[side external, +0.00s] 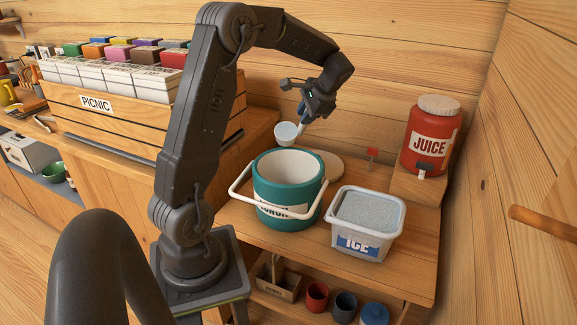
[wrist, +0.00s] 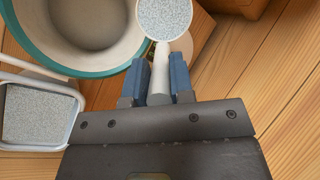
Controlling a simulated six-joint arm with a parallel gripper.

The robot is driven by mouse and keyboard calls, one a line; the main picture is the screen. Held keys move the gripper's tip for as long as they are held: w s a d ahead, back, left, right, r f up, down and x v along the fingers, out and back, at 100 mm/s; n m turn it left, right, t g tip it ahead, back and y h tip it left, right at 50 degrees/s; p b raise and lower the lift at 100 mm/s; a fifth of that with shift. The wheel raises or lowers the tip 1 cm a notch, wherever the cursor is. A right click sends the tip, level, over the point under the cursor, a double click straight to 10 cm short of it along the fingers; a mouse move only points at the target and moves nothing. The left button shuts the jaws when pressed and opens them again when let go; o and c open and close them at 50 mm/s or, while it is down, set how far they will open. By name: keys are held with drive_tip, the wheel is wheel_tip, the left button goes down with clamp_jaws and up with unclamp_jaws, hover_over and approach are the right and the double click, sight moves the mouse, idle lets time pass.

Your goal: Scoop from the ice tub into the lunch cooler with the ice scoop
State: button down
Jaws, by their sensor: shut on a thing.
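My gripper (side external: 303,108) is shut on the handle of the ice scoop (side external: 286,133), above and behind the lunch cooler. In the wrist view, the gripper fingers (wrist: 160,82) pinch the pale handle, and the scoop bowl (wrist: 165,17) is filled with grainy ice. The lunch cooler (side external: 270,199) is a teal round tub with a white inside and a white handle; the wrist view shows its rim (wrist: 117,68) left of the scoop, its visible inside bare. The white ice tub (side external: 357,243), labelled ICE, stands right of the cooler, full of grey-white ice. It also shows in the wrist view (wrist: 70,90).
A red juice jug (side external: 430,140) stands on a wooden block (side external: 418,188) at the right back. A PICNIC crate (side external: 130,118) stands left. Cups sit on the shelf below.

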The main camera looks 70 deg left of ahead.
drive_tip(key=shift+s+d+f+y, duration=0.15)
drive_tip(key=shift+d+f+y, duration=0.2)
drive_tip(key=shift+d, duration=0.2)
drive_tip(key=shift+s+d+f+y, duration=0.1)
drive_tip(key=shift+d+f+y, duration=0.2)
drive_tip(key=shift+d, duration=0.25)
drive_tip(key=shift+s+d+f, duration=0.1)
drive_tip(key=shift+d+f, duration=0.1)
drive_tip(key=shift+d, duration=0.05)
drive_tip(key=shift+d+f+y, duration=0.1)
drive_tip(key=shift+d+y, duration=0.1)
drive_tip(key=shift+y, duration=0.05)
drive_tip(key=shift+s+d+f+n+t+y, duration=0.1)
drive_tip(key=shift+s+d+n+t+y, duration=0.1)
drive_tip(key=shift+d+y, duration=0.2)
drive_tip(key=shift+s+d+f+n+t+y, duration=0.1)
drive_tip(key=shift+d+n+y, duration=0.1)
drive_tip(key=shift+d+y, duration=0.2)
drive_tip(key=shift+s+d+f+y, duration=0.1)
drive_tip(key=shift+d+f+y, duration=0.25)
drive_tip(key=shift+f+y, duration=0.2)
drive_tip(key=shift+s+d+f+y, duration=0.1)
drive_tip(key=shift+d+f+y, duration=0.2)
drive_tip(key=shift+f+y, duration=0.25)
idle(0.8)
drive_tip(key=shift+s+d+f+n+y, duration=0.2)
drive_tip(key=shift+d+f+n+y, duration=0.55)
drive_tip(key=shift+y, duration=0.55)
idle(1.3)
